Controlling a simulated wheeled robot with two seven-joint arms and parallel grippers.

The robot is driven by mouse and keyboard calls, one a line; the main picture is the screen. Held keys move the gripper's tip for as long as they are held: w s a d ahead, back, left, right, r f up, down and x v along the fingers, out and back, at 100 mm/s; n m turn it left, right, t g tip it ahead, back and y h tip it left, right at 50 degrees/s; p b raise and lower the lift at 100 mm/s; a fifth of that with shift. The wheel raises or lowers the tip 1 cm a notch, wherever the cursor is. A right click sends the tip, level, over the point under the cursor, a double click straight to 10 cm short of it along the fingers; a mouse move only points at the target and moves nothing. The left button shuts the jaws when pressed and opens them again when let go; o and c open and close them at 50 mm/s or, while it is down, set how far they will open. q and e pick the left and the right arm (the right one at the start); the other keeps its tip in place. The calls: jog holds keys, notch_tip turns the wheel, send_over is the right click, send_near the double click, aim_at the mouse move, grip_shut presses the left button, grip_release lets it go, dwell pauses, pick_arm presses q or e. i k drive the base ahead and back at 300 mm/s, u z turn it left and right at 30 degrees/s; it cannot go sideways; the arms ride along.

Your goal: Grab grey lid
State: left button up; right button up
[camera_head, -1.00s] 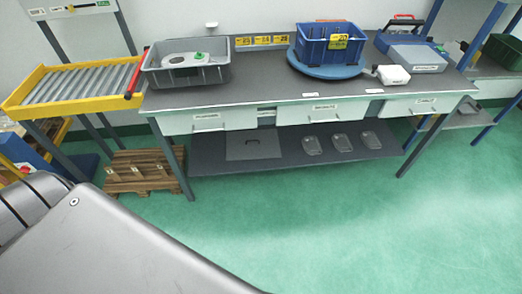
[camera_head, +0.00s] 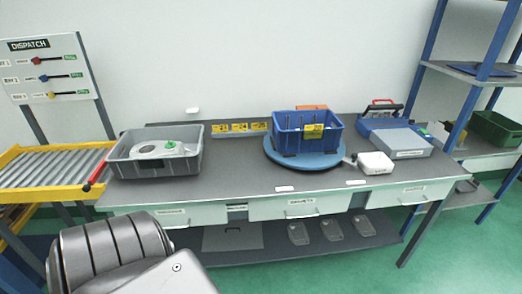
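A flat, square grey lid (camera_head: 232,238) with a small dark handle lies on the dark lower shelf under the workbench, left of middle. Its near edge is partly hidden by my arm. To its right on the same shelf lie three smaller grey pieces, the left one (camera_head: 298,233), the middle one (camera_head: 332,230) and the right one (camera_head: 362,226). A large dark part of my arm fills the lower left. Neither gripper shows.
On the workbench (camera_head: 235,185) stand an open grey crate (camera_head: 114,171) holding a pale part, a blue crate (camera_head: 290,140) on a round blue turntable (camera_head: 335,162), and a white box (camera_head: 376,163). A yellow-framed roller conveyor (camera_head: 50,168) adjoins at left. Green floor is free at front right.

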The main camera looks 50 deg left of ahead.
aim_at(240, 234)
jog(key=u, duration=0.05)
jog(key=i, duration=0.8)
jog(key=u, duration=0.85)
jog(key=i, duration=0.4)
jog(key=u, duration=0.3)
